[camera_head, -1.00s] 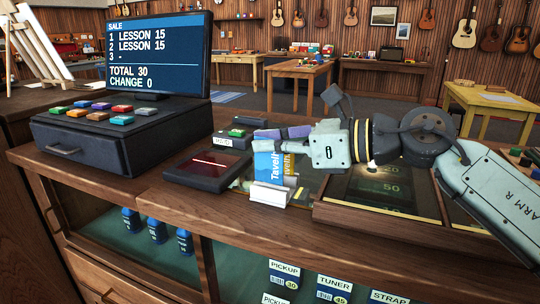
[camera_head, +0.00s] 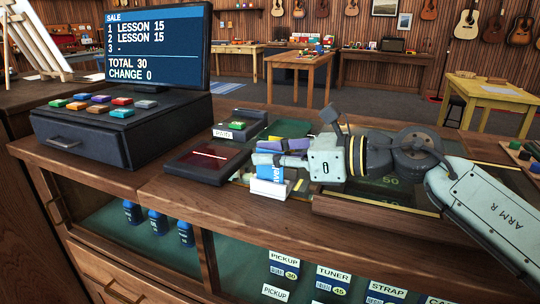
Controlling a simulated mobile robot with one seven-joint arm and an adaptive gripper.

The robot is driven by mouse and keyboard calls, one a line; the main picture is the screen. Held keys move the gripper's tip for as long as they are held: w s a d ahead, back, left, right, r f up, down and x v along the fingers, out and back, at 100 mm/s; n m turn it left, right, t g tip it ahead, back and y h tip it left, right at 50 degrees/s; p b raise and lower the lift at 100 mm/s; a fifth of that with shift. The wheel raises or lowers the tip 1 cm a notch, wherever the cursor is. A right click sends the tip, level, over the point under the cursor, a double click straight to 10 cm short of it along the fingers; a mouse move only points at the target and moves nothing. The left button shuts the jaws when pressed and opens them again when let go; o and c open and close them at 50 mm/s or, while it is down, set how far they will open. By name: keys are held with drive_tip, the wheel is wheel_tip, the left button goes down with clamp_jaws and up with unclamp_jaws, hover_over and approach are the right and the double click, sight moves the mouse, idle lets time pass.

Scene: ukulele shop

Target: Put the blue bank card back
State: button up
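The blue bank card (camera_head: 271,170) with white lettering stands on edge in a small white holder (camera_head: 270,188) on the counter, left of centre. Its lower part is hidden by the holder's front, and its top is hidden by a finger. My gripper (camera_head: 272,152) comes in from the right at the card's top edge. Its two purple-padded fingers appear spread, one behind the card and one in front of it. Whether either still touches the card is too small to tell.
A dark card pad with a red screen (camera_head: 208,161) lies just left of the holder. Behind it stands a small labelled block (camera_head: 232,133). The register (camera_head: 100,135) is further left. A wooden-framed tray (camera_head: 375,210) lies under my arm to the right.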

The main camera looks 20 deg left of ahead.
drive_tip(key=shift+o, duration=1)
drive_tip(key=shift+r+p, duration=0.25)
drive_tip(key=shift+p, duration=0.05)
drive_tip(key=d, duration=0.4)
drive_tip(key=d+r+b, duration=0.1)
drive_tip(key=d, duration=0.3)
drive_tip(key=d+r+b, duration=0.1)
drive_tip(key=d, duration=0.2)
drive_tip(key=shift+s+d+r, duration=0.15)
drive_tip(key=shift+s+d, duration=0.15)
drive_tip(key=shift+d, duration=0.1)
